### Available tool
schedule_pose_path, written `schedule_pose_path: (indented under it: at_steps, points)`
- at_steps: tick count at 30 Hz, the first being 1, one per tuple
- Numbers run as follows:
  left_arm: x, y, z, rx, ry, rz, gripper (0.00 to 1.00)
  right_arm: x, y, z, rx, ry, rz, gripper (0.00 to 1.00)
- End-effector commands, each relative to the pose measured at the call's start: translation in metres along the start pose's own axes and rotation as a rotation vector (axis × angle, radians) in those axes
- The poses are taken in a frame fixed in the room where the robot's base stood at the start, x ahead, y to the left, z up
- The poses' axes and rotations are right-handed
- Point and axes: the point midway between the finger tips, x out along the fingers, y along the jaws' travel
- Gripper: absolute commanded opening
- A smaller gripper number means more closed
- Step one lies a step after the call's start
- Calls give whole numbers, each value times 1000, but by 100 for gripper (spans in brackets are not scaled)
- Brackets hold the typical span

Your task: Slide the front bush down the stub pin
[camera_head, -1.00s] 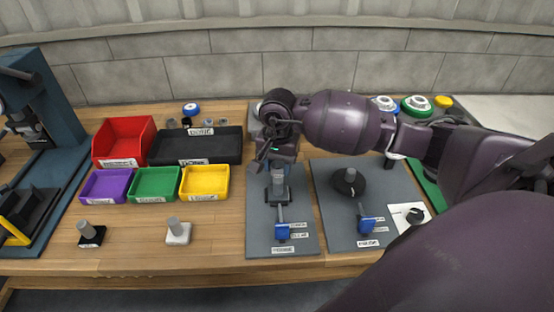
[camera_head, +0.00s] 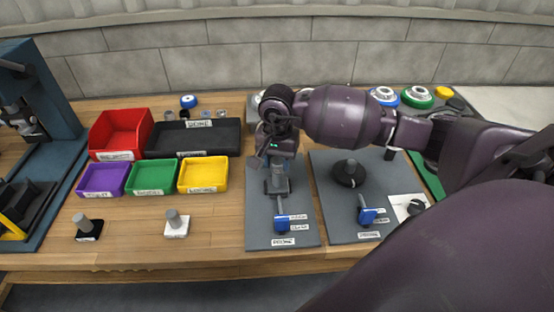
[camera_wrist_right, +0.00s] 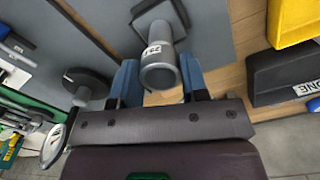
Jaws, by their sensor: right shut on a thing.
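My right gripper (camera_head: 277,160) points down over the dark fixture block (camera_head: 277,188) on the left grey plate (camera_head: 262,225). In the right wrist view, its two blue fingers (camera_wrist_right: 160,82) are shut on a grey cylindrical bush (camera_wrist_right: 160,72), one finger on each side. The bush lines up with the grey stub pin (camera_wrist_right: 153,32), which carries a small white label and rises from the block. How far the bush sits along the pin cannot be told, as the gripper hides much of it in the head view. My left gripper is not in view.
A blue-handled part (camera_head: 282,223) is in front of the block. A second grey plate (camera_head: 335,222) with a round black base (camera_head: 348,173) lies to the right. Coloured bins, including a yellow one (camera_head: 204,174), stand left. The wood between bins and plate is clear.

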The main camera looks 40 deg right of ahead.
Motion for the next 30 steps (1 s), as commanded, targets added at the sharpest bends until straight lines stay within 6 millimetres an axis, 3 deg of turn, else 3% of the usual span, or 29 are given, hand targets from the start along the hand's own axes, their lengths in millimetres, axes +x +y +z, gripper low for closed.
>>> schedule_pose_path:
  at_steps: [30]
  points:
    - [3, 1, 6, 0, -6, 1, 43, 6, 0, 0, 1, -1, -1, 15]
